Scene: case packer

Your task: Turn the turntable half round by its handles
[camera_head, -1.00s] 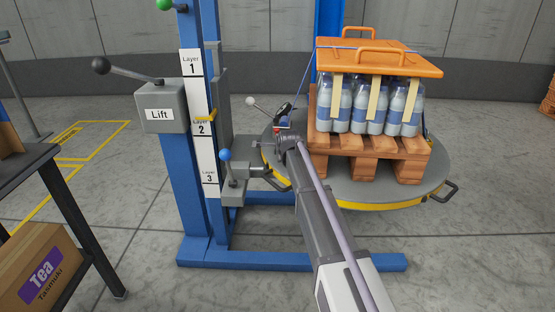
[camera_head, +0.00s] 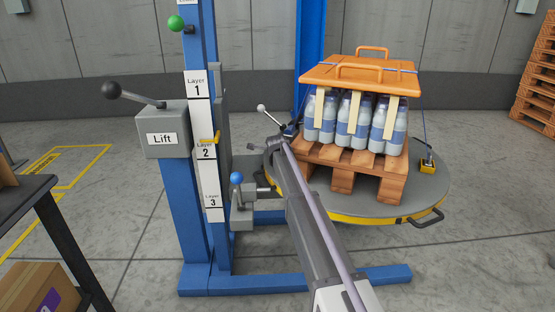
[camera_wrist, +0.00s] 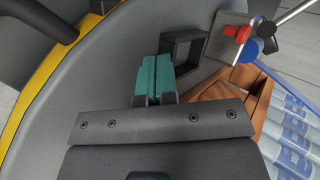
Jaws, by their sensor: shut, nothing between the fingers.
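The turntable (camera_head: 345,205) is a grey disc with a yellow rim behind the blue lift mast. One black handle (camera_head: 427,219) sticks out from its front right edge. In the wrist view, a dark handle (camera_wrist: 45,18) stands at the yellow rim, upper left. My gripper (camera_wrist: 153,72) has its teal fingertips together, over the grey disc, apart from that handle and close to a black square bracket (camera_wrist: 184,48). In the head view, my arm hides the fingertips and the disc's near left edge.
A wooden pallet (camera_head: 345,178) on the disc carries shrink-wrapped bottles (camera_head: 352,120) under an orange board (camera_head: 360,75). The lift mast (camera_head: 190,235) with levers stands left of my arm. A dark table (camera_head: 20,195) is far left.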

